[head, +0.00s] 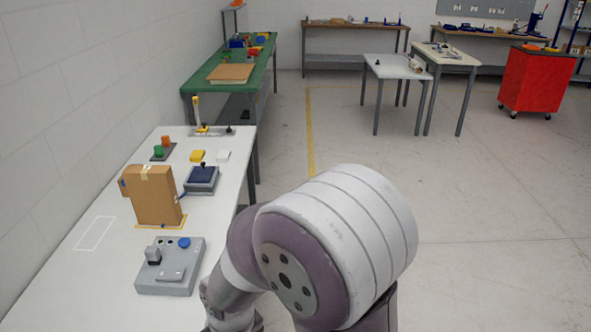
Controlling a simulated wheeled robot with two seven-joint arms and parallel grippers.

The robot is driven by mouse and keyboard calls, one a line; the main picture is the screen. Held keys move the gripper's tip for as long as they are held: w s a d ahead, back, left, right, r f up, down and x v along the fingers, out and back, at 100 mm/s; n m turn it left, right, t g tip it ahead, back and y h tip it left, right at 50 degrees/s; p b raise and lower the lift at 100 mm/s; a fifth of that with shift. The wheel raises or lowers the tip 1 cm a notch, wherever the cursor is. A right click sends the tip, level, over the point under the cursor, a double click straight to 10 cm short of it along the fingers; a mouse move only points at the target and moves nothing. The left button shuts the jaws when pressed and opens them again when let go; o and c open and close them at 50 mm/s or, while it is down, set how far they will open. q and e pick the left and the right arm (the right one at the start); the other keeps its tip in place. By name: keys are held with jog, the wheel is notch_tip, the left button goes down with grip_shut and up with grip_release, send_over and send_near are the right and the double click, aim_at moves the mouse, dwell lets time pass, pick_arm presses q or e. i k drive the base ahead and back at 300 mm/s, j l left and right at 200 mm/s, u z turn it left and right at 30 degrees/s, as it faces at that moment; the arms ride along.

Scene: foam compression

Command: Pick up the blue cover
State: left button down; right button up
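A dark blue square cover-like top with a black knob (203,175) sits on a grey block on the white table at the left. A round blue disc (184,242) lies on a grey fixture (168,268) nearer to me. I cannot tell for sure which of the two is the blue cover. One of my arms fills the bottom middle and bends down beside the table's right edge. Its fingers do not show, and no gripper of the other arm is in view.
On the white table (95,285), a cardboard box (152,196) stands behind the grey fixture. Yellow (197,156) and white (223,156) blocks lie farther back. A green table (262,58) stands beyond. The table's front is bare, and the floor to the right is open.

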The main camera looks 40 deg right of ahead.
aim_at(202, 175)
jog(key=z, duration=0.85)
jog(key=i+l+u, duration=0.1)
jog(key=i+l, duration=0.25)
jog(key=i+l+u, duration=0.1)
jog(key=i+l, duration=0.25)
jog(key=i+l+u, duration=0.1)
jog(key=i+l, duration=0.8)
jog(key=i+l+u, duration=0.15)
jog(key=i+l, duration=0.2)
jog(key=i+l+u, duration=0.1)
jog(key=i+l, duration=0.25)
jog(key=l, duration=0.2)
jog(key=i+l+u, duration=0.1)
jog(key=i+l, duration=0.25)
jog(key=l, duration=0.15)
jog(key=i+l+u, duration=0.1)
jog(key=i+l, duration=0.2)
jog(key=l, duration=0.2)
